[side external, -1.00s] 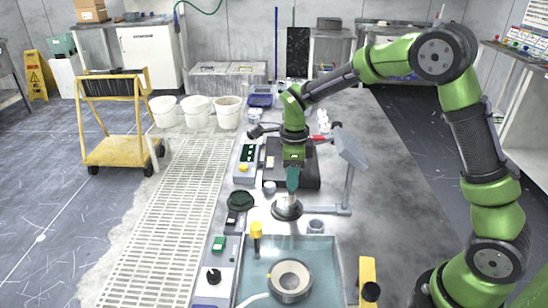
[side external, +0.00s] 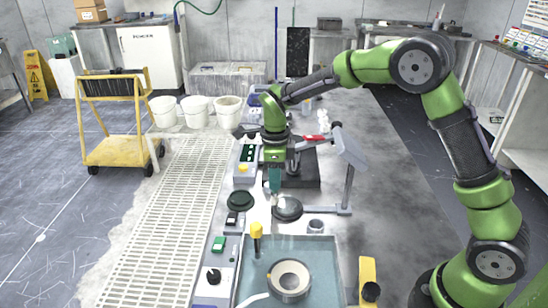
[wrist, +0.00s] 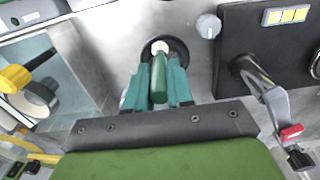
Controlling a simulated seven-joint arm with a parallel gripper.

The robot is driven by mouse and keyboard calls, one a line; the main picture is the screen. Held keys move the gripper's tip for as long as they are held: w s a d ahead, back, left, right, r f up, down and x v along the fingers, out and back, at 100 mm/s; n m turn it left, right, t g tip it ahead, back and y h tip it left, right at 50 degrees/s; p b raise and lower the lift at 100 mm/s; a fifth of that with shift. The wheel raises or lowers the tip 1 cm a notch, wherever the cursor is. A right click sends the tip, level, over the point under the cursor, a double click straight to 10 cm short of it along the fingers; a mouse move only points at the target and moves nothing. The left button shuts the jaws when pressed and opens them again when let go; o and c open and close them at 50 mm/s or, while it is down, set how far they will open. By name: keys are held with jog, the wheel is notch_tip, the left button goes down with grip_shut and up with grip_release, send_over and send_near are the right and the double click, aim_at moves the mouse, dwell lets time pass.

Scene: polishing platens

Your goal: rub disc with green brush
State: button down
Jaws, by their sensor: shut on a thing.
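A dark grey round disc (side external: 288,209) lies on the bench in the middle of the side external view. It also shows in the wrist view (wrist: 180,49), partly hidden by the brush. My gripper (side external: 274,186) points down at the disc's left side. In the wrist view its teal fingers (wrist: 160,88) are shut on the green brush (wrist: 159,77), whose cream tip points away from me over the disc. The pale tip (side external: 274,201) shows at the disc's left edge in the side external view. I cannot tell whether it touches the disc.
A dark round lid-like piece (side external: 240,201) lies left of the disc. A grey post with a tilted panel (side external: 350,150) stands close on the right. A blue tray (side external: 325,270) with a pale ring (side external: 290,278) and a yellow-topped piece (side external: 256,230) are in front.

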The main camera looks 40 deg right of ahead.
jog(key=shift+s+d, duration=2.25)
notch_tip(320, 180, up, 8)
